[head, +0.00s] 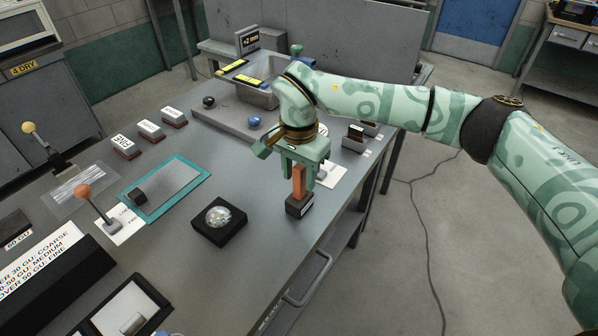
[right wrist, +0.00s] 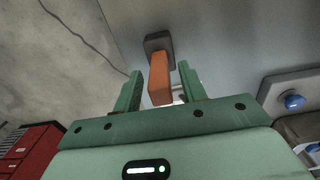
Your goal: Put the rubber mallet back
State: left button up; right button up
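The rubber mallet stands upright near the table's right edge, with its orange handle (head: 299,182) up and its dark block-shaped head (head: 299,206) down on the grey tabletop. My right gripper (head: 302,172) points down over it. In the right wrist view the two green fingers of the right gripper (right wrist: 160,72) stand apart, one on each side of the orange handle (right wrist: 160,80), with gaps showing. The dark head (right wrist: 158,42) lies beyond the fingertips. A white card (head: 331,176) lies on the table just right of the mallet, partly hidden by the gripper. My left gripper is not in view.
A black block with a clear dome (head: 219,219) stands left of the mallet. A teal-framed panel (head: 165,188) lies further left, near a red-knobbed lever (head: 84,193). Behind are a sink (head: 253,88) and a blue knob (head: 254,122). Small dark holders (head: 354,140) line the right edge.

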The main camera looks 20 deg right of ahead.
notch_tip(320, 180, up, 12)
jog(key=p, duration=0.2)
jog(key=shift+r+p, duration=0.15)
jog(key=shift+p, duration=0.15)
